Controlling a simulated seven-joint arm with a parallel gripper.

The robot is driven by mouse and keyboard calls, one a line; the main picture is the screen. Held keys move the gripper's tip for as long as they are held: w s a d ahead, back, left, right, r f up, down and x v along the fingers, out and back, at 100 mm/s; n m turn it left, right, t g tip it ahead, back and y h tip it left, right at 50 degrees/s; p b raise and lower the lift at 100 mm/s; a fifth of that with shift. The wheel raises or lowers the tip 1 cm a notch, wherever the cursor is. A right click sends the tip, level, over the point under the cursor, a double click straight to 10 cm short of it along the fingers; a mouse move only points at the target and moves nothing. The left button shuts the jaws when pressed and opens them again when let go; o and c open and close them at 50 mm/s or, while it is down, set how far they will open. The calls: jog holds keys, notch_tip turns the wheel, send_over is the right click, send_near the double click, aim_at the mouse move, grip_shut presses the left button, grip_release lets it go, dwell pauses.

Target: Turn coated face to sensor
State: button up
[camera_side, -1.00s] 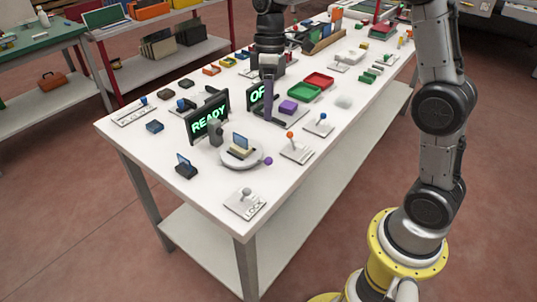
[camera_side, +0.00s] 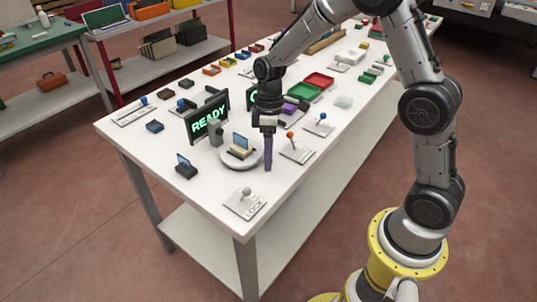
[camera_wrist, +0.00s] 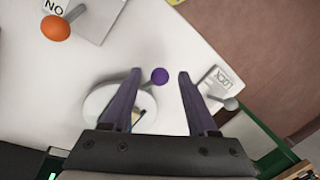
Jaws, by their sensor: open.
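A round white turntable (camera_side: 228,161) carries a cream block (camera_side: 240,153) with a small blue glass plate (camera_side: 241,142) upright on it. A grey sensor-like post (camera_side: 215,133) stands just behind it, by the READY display (camera_side: 208,122). My gripper (camera_side: 268,168) points down at the turntable's right side. In the wrist view my gripper (camera_wrist: 159,75) is open, with a purple knob (camera_wrist: 159,76) between the fingertips. I cannot tell whether either finger touches it. The turntable (camera_wrist: 98,103) is partly hidden there by the left finger. The knob is hidden in the side view.
A LOCK switch plate (camera_side: 245,203) lies in front. Orange-knob (camera_side: 290,135) and blue-knob (camera_side: 322,118) levers stand to the right. A dark stand with a blue plate (camera_side: 185,166) is at left.

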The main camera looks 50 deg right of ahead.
jog(key=shift+f, duration=0.1)
grip_shut()
dwell(0.3)
dwell(1.1)
